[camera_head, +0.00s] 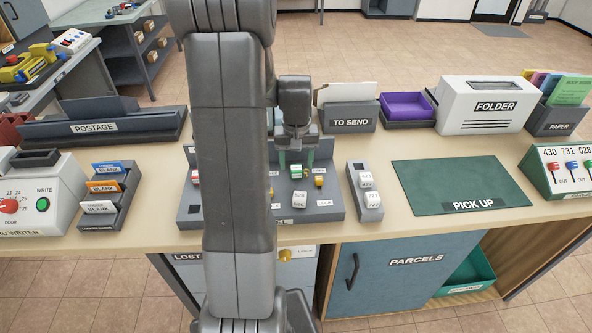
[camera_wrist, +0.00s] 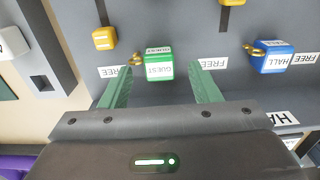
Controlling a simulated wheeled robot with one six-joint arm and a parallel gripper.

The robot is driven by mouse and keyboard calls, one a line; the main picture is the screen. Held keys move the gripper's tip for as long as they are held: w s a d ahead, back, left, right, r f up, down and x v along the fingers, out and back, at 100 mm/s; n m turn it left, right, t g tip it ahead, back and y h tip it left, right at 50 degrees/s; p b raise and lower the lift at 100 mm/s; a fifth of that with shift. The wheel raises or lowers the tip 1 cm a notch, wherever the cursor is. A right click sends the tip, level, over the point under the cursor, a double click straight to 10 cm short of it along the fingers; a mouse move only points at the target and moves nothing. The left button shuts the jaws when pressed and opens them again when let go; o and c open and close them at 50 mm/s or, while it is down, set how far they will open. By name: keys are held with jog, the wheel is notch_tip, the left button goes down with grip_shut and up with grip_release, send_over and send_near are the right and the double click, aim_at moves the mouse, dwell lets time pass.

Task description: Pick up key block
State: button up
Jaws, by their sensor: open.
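A green block marked GUEST (camera_wrist: 160,68) with a small brass part stands on the grey key panel (camera_wrist: 215,88); in the head view the green block (camera_head: 296,171) shows below my wrist. My gripper (camera_wrist: 160,74) is open, with its two green fingertips on either side of the green block and gaps to both. It also shows in the head view (camera_head: 296,163). A blue block marked HALL (camera_wrist: 272,60) with a brass part sits to the right in the wrist view. A yellow block (camera_wrist: 104,39) is at the upper left. Which one is the key block is not marked.
A small grey holder with white blocks (camera_head: 370,187) stands right of the panel. A green PICK UP mat (camera_head: 455,185) lies clear further right. The TO SEND box (camera_head: 348,117) and purple tray (camera_head: 407,104) stand behind. My arm hides part of the panel.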

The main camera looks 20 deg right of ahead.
jog(key=shift+f, duration=1.1)
jog(key=c, duration=1.1)
jog(key=shift+o, duration=0.2)
